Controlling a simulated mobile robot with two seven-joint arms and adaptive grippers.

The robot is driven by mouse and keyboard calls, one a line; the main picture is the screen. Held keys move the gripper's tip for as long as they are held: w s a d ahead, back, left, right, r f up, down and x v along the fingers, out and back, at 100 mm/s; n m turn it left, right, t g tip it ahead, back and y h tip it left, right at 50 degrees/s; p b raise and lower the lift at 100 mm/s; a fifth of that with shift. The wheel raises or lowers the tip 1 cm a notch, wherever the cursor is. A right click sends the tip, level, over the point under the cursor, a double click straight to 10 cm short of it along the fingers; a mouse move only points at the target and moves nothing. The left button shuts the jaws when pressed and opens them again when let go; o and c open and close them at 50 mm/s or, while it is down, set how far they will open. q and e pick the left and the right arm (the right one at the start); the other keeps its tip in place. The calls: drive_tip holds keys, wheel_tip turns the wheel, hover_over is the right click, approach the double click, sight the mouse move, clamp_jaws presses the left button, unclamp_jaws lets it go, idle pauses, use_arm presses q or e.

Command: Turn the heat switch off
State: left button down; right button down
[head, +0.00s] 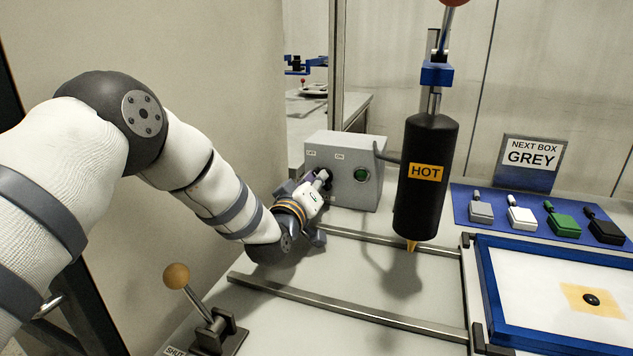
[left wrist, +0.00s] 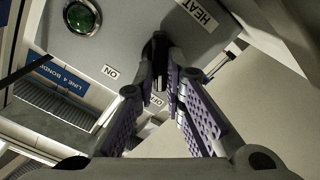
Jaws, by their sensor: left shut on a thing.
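The grey heat control box (head: 345,150) stands at the back of the bench, with OFF and ON labels and a green round lamp (head: 361,174) on its front. My left gripper (head: 325,177) is at the box's front, left of the lamp. In the left wrist view its two purple-padded fingers (left wrist: 163,75) converge and are shut on the black heat switch (left wrist: 154,46). The ON label (left wrist: 110,72) and HEAT label (left wrist: 197,13) show beside it; the OFF label (left wrist: 153,127) is partly hidden by the fingers. The switch's exact angle is hard to tell. My right gripper is not in view.
A black HOT cylinder (head: 427,200) hangs right of the box. Metal rails (head: 345,310) cross the bench. A ball-topped lever (head: 190,290) stands at the front left. A blue-framed tray (head: 490,300), small boxes on a blue mat (head: 463,212) and a GREY sign (head: 531,157) are right.

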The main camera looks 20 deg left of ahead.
use_arm(q)
drive_tip(key=shift+a+n, duration=0.1)
drive_tip(key=shift+n, duration=0.7)
drive_tip(key=c, duration=1.7)
unclamp_jaws()
drive_tip(key=shift+o, duration=0.2)
wheel_tip(320, 180, up, 10)
